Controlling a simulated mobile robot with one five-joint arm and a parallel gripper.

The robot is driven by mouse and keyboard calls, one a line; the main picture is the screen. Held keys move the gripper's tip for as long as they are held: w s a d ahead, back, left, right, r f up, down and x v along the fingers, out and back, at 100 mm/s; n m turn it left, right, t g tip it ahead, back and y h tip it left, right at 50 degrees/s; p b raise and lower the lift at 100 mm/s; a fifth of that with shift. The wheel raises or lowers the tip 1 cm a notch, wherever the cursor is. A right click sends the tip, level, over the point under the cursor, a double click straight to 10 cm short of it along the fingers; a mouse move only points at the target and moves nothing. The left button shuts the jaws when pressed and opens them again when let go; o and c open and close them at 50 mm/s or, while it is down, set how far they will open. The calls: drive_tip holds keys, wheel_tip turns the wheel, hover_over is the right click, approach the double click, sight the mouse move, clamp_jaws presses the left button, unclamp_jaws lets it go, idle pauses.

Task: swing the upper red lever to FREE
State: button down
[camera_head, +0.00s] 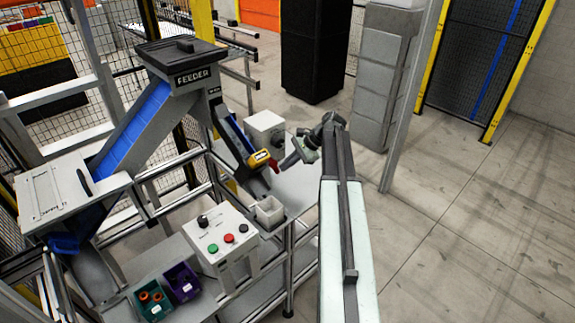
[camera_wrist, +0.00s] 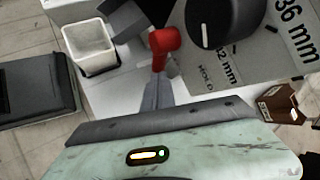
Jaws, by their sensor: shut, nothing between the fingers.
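The red lever (camera_head: 274,166) shows small in the head view, beside the lower end of the feeder chute. In the wrist view a red lever end (camera_wrist: 164,40) stands at the top centre, beside a grey box. My gripper (camera_head: 287,163) reaches in from the right in the head view, its fingers close to the right of the lever. In the wrist view my gripper's narrow grey fingers (camera_wrist: 157,85) are together and empty, their tips right below the red end. I cannot tell whether they touch it. FREE lettering is not readable.
The grey box (camera_wrist: 245,60) carries a black dial (camera_wrist: 222,22) and "36 mm" lettering. A white bin (camera_wrist: 91,47) stands left of the lever. A control box (camera_head: 222,235) with buttons and the feeder (camera_head: 185,75) stand left. Open floor lies to the right.

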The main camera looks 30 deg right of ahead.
drive_tip(key=shift+s+a+f+b, duration=0.1)
drive_tip(key=shift+a+f+b, duration=0.35)
drive_tip(key=shift+f+b, duration=0.25)
drive_tip(key=shift+a+f, duration=0.25)
idle(0.4)
drive_tip(key=s+d, duration=0.4)
drive_tip(key=d, duration=0.9)
drive_tip(key=shift+s+d+r, duration=0.15)
drive_tip(key=shift+d+r, duration=0.05)
drive_tip(key=shift+r, duration=0.1)
